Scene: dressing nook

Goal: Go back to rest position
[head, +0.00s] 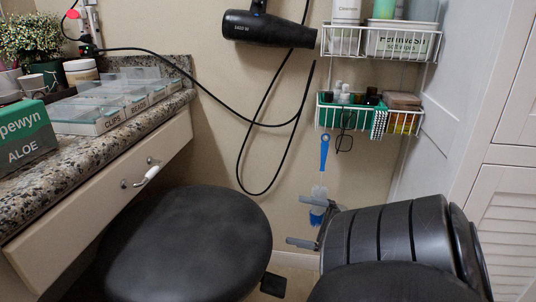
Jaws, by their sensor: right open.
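My right gripper (297,221) is at the lower right of the middle in the head view. Its two grey fingers point left and are spread apart. A brush with a blue handle (324,150) hangs below the lower wire basket, and its bristle end overlaps the upper finger in the picture. I cannot tell whether they touch. Nothing is seen held between the fingers. My dark right arm fills the lower right. My left gripper is not in view.
A granite counter (130,137) with clear trays (100,108) and a green ALOE box (25,136) stands left, above a drawer (110,205). A hair dryer (268,28) with a looping cable hangs on the wall. Wire baskets (372,119) and a white cabinet (475,120) are right.

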